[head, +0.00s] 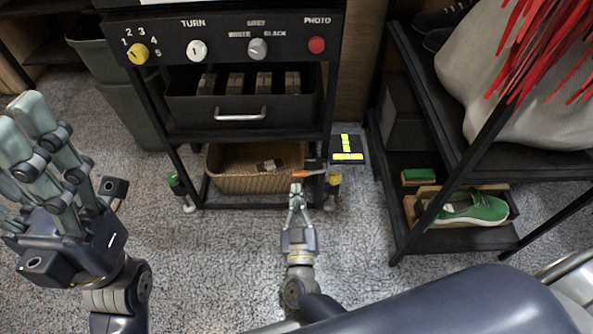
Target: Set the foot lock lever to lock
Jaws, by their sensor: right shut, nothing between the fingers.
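The foot lock lever (309,174) is a small orange bar low on the front of the black cart, beside its right front leg, lying nearly level. My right gripper (296,187) is shut and empty, with its fingertips at or just below the lever's left end. I cannot tell whether they touch it. A black plate with yellow markings (347,156) lies to the right of the lever; its lettering is too small to read. My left gripper (22,120) is large at the left edge, far from the lever. Its fingers look apart and hold nothing visible.
A wicker basket (235,182) sits on the cart's low shelf, behind the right gripper. A green-capped foot (176,184) stands at the cart's left leg. A shelf with a green sneaker (477,208) stands at right. The grey carpet (215,250) in front is clear.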

